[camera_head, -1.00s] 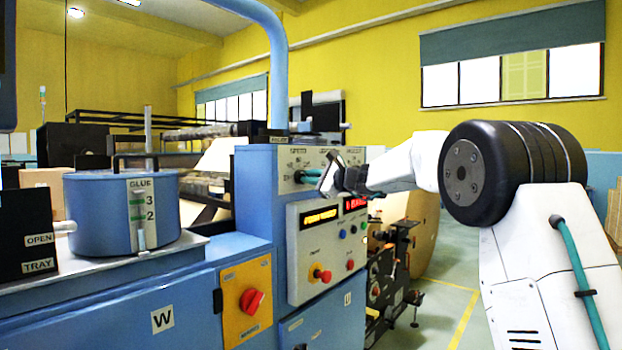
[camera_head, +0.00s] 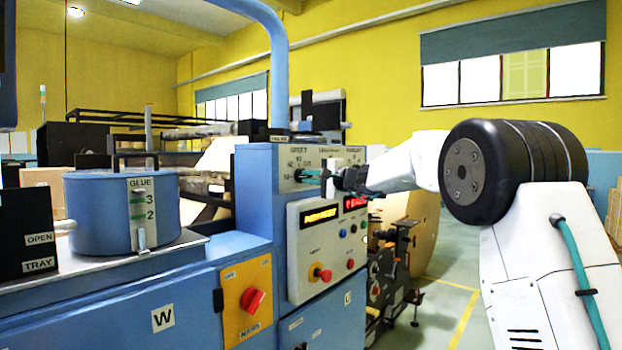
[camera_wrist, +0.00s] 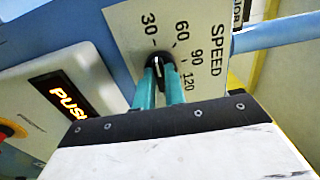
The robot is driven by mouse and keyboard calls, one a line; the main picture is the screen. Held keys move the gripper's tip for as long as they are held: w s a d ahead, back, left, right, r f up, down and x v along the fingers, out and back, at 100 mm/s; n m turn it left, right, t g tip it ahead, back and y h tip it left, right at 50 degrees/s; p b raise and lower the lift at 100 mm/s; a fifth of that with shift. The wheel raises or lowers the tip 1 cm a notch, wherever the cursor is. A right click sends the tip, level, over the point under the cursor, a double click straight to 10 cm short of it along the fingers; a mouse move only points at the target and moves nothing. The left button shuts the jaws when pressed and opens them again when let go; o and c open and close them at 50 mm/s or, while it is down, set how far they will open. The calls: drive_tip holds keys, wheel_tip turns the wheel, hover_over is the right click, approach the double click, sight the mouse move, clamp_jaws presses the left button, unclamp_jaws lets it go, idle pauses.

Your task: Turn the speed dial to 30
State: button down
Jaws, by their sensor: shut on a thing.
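The speed dial (camera_wrist: 157,64) is a small black knob with a white pointer line, on a cream panel printed SPEED with 30, 60, 90 and 120. My gripper (camera_wrist: 159,76) has its two teal fingers closed on either side of the knob. The pointer faces the top of the wrist view, on the side of the 30 and 60 marks; I cannot tell exactly which value it meets. In the head view my gripper (camera_head: 304,174) reaches the upper panel (camera_head: 290,160) from the right, and the fingers hide the knob there.
Below the dial panel is a lit orange display (camera_head: 320,215) with coloured buttons and a red knob (camera_head: 323,275). A red rotary switch (camera_head: 252,299) sits on a yellow plate. A blue glue pot (camera_head: 110,215) stands at left.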

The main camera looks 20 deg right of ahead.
drive_tip(key=shift+f, duration=0.1)
idle(0.4)
drive_tip(key=c, duration=1.5)
unclamp_jaws()
drive_tip(key=shift+o, duration=0.2)
drive_tip(key=v, duration=0.8)
drive_tip(key=shift+w, duration=0.1)
